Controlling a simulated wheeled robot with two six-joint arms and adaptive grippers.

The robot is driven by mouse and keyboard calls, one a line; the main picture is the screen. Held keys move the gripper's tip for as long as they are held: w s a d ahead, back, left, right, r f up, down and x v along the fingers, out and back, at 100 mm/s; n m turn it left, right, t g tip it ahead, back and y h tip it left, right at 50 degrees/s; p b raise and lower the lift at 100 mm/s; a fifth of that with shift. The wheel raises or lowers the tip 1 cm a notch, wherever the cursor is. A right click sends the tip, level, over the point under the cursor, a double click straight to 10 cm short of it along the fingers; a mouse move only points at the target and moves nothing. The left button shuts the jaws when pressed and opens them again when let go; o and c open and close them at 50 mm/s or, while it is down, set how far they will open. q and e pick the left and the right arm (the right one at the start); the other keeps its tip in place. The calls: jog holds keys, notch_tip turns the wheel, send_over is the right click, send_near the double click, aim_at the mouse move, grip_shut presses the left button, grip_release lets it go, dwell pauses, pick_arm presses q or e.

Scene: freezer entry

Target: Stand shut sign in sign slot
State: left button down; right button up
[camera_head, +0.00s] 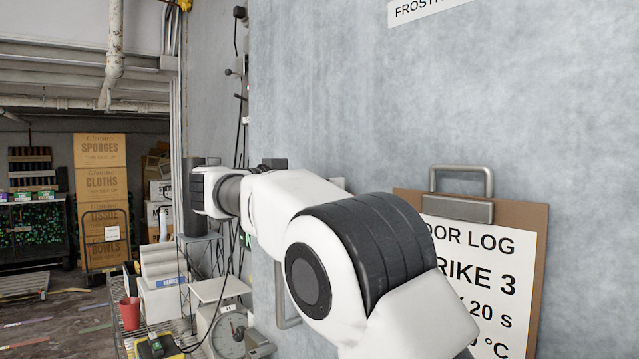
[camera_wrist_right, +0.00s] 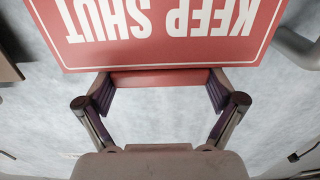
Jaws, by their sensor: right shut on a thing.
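The red shut sign (camera_wrist_right: 165,35) fills the top of the right wrist view, with white letters reading KEEP SHUT upside down in that view. My right gripper (camera_wrist_right: 160,80) is shut on its narrower red lower part, with one finger on each side. The sign is in front of the pale grey door face. In the head view my right arm crosses the middle and hides the gripper and the sign. I cannot pick out the sign slot in either view. My left gripper is not in view.
The grey door (camera_head: 560,110) carries a clipboard (camera_head: 530,240) with a door log at the right and a white label (camera_head: 425,8) above. A wire rack with a scale (camera_head: 228,335) and a red cup (camera_head: 130,312) stands left. Stacked boxes (camera_head: 100,185) are farther back.

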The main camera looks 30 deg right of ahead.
jog(key=o, duration=0.7)
